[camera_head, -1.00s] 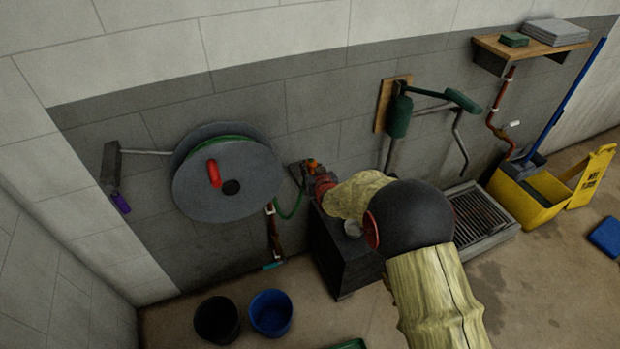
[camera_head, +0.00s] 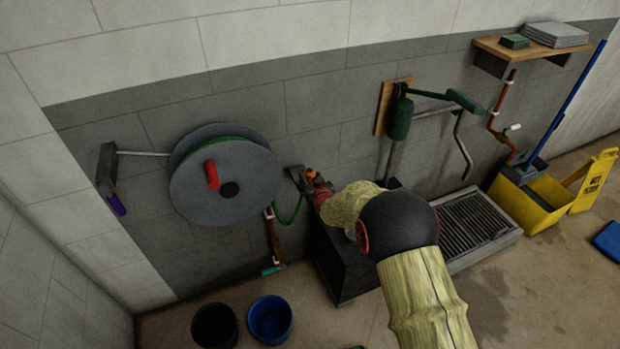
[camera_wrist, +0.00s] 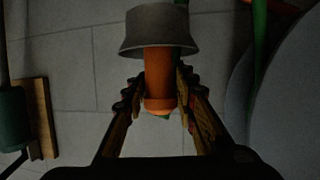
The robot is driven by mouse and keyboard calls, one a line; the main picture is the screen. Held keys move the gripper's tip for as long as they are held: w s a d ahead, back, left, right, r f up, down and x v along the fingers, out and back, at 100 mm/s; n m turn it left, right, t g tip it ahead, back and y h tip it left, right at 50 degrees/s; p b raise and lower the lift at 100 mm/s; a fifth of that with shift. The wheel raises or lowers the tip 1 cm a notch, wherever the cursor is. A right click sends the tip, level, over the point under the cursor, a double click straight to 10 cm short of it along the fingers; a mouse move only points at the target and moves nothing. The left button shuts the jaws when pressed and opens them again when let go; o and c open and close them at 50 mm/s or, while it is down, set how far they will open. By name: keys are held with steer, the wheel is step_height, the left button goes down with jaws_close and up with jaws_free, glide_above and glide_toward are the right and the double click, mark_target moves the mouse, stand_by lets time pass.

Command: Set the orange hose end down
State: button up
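The orange hose end (camera_head: 311,175) is by the wall, right of the hose reel. In the wrist view the orange hose end (camera_wrist: 160,88) sits between the fingers of my gripper (camera_wrist: 161,82), which look closed against its sides. A grey flared piece (camera_wrist: 158,28) covers its far end; I cannot tell whether it is part of the hose end. A green hose (camera_head: 291,214) hangs in a loop from the reel toward the hose end. In the head view my gripper (camera_head: 319,186) is small and partly hidden by my arm, above a dark block.
The grey hose reel (camera_head: 225,190) with a red handle is left of my gripper. The dark block (camera_head: 345,270) stands below my arm. A black bucket (camera_head: 215,327) and a blue bucket (camera_head: 270,320) stand on the floor. A floor grate (camera_head: 475,225) and yellow mop bucket (camera_head: 530,205) are right.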

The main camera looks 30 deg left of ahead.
steer(key=o, duration=0.5)
steer(key=shift+r, duration=0.15)
steer(key=shift+s+d+r+p, duration=0.15)
steer(key=shift+s+r+p, duration=0.05)
steer(key=shift+p, duration=0.1)
steer(key=p+v, duration=0.2)
steer(key=v, duration=0.9)
steer(key=shift+s+d+r+p, duration=0.1)
steer(key=shift+d+r+p, duration=0.05)
steer(key=shift+p, duration=0.25)
